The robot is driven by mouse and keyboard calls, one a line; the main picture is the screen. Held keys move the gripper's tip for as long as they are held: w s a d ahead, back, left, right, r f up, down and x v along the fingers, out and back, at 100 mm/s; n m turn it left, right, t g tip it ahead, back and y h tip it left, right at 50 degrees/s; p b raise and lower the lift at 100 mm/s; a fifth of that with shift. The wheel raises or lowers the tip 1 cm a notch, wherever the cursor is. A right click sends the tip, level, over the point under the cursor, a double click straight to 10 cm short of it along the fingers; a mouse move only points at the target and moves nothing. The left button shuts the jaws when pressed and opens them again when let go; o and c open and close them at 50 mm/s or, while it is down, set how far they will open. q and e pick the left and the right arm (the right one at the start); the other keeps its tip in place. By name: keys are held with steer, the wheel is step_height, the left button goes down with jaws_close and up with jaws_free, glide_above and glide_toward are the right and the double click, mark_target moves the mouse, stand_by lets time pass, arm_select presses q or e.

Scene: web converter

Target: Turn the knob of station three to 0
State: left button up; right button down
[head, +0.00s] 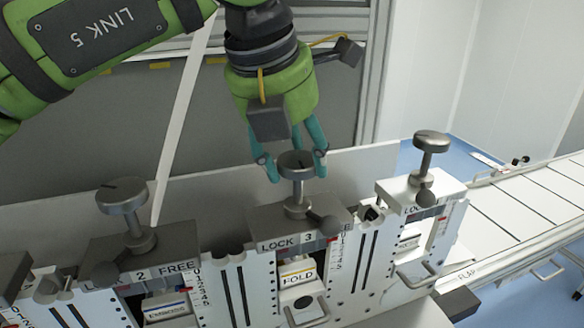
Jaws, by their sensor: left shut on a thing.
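Station three (300,240) carries the label "LOCK 3" and a "FOLD" tag (298,276) below it. Its round grey knob (296,163) stands upright on a short stem above the station's grey block. My left gripper (296,172) comes down from above with its teal fingers on either side of the knob and is shut on it. The knob's top shows in front of the fingers. The knob's exact setting cannot be read. My right gripper is not in view.
A station marked 2 with its own knob (123,196) stands at the left, labelled "FREE". Another station with a knob (431,142) stands at the right. A conveyor (520,205) runs along the right side. A grey panel (110,140) is behind.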

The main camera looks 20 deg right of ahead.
arm_select(q)
steer(key=shift+d+r+n+t+b, duration=0.1)
steer(key=shift+r+n+t+b, duration=0.1)
steer(key=shift+n+t+b, duration=0.3)
steer(key=shift+w+r+n, duration=0.1)
steer(key=shift+n, duration=0.2)
steer(key=o, duration=1.2)
steer(key=shift+d, duration=0.1)
steer(key=shift+f, duration=0.2)
steer(key=v, duration=1.2)
steer(key=shift+w+d+r, duration=0.15)
steer(key=shift+w+r, duration=0.05)
steer(key=shift+f, duration=0.1)
